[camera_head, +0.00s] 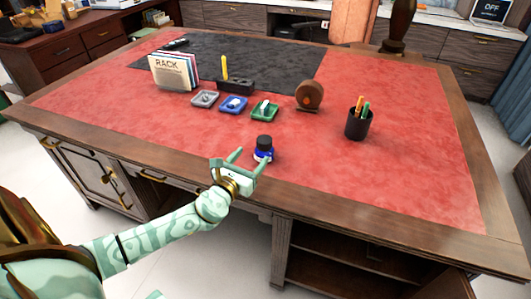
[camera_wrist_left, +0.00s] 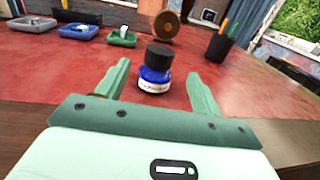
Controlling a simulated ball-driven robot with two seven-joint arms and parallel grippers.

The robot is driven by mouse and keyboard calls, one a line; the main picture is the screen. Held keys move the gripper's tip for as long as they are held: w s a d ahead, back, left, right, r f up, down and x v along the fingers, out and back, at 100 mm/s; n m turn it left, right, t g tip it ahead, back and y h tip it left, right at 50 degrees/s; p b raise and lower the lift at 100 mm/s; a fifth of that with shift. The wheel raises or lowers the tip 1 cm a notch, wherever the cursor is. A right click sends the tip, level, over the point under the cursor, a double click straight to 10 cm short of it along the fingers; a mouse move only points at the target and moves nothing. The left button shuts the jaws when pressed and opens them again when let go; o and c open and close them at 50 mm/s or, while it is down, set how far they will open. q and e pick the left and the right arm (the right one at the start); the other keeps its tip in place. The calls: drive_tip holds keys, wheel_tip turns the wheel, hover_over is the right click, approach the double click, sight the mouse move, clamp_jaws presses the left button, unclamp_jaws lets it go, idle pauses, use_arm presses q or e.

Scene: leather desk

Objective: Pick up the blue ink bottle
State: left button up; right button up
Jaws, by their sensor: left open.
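The blue ink bottle (camera_head: 263,153) stands upright on the red leather top, near the desk's front edge. It has a black cap and a pale label. In the left wrist view the bottle (camera_wrist_left: 155,72) shows just beyond the fingertips, about midway between them in the picture. My left gripper (camera_head: 254,157) is open and empty, its two fingers pointing towards the bottle from the front edge. In the wrist view the left gripper (camera_wrist_left: 158,75) has one finger on each side of the bottle's outline. I cannot tell whether either finger touches it. My right gripper is not in view.
Behind the bottle are grey (camera_head: 205,98), blue (camera_head: 233,104) and green (camera_head: 264,110) trays, a round brown object (camera_head: 309,95) and a black pen cup (camera_head: 358,124). A file rack (camera_head: 174,71) and black holder (camera_head: 235,86) stand farther back. Red leather beside the bottle is clear.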

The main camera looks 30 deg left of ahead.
sight(261, 146)
use_arm(q)
drive_tip(key=w, duration=0.5)
drive_tip(key=shift+a+f+b, duration=0.2)
drive_tip(key=shift+a+b, duration=0.1)
drive_tip(key=shift+b, duration=0.1)
drive_tip(key=shift+w+a, duration=0.1)
drive_tip(key=shift+w, duration=0.5)
drive_tip(key=w, duration=0.1)
drive_tip(key=w+b, duration=0.1)
drive_tip(key=w, duration=0.2)
drive_tip(key=shift+a+f+b, duration=0.25)
drive_tip(key=shift+f+b, duration=0.05)
drive_tip(key=shift+b, duration=0.1)
drive_tip(key=shift+w, duration=0.3)
drive_tip(key=shift+r, duration=0.2)
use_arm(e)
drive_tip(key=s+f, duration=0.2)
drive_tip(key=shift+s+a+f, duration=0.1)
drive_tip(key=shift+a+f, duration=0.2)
use_arm(q)
drive_tip(key=c, duration=1.3)
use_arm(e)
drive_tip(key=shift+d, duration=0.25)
